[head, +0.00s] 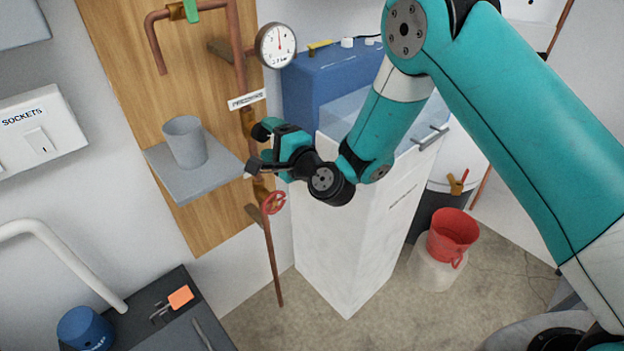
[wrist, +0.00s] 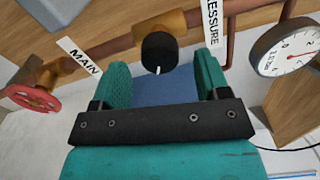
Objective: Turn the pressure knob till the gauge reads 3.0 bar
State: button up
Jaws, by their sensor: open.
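The black pressure knob (wrist: 160,54) sits on a brass body (wrist: 158,25) on the copper pipe; its white mark points toward the bottom of the wrist view. My gripper (wrist: 162,66) is open, its two teal fingers on either side of the knob; I cannot tell whether they touch it.
A red valve wheel (head: 273,202) is just below my gripper, near the main label (wrist: 82,57). A shelf (head: 182,187) with a grey cup (head: 185,141) is close on the left. A white cabinet (head: 345,250) and blue box (head: 305,85) stand to the right.

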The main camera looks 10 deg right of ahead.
jog(key=b+v, duration=1.3)
jog(key=b, duration=0.1)
jog(key=shift+s+d, duration=0.25)
jog(key=shift+s, duration=0.05)
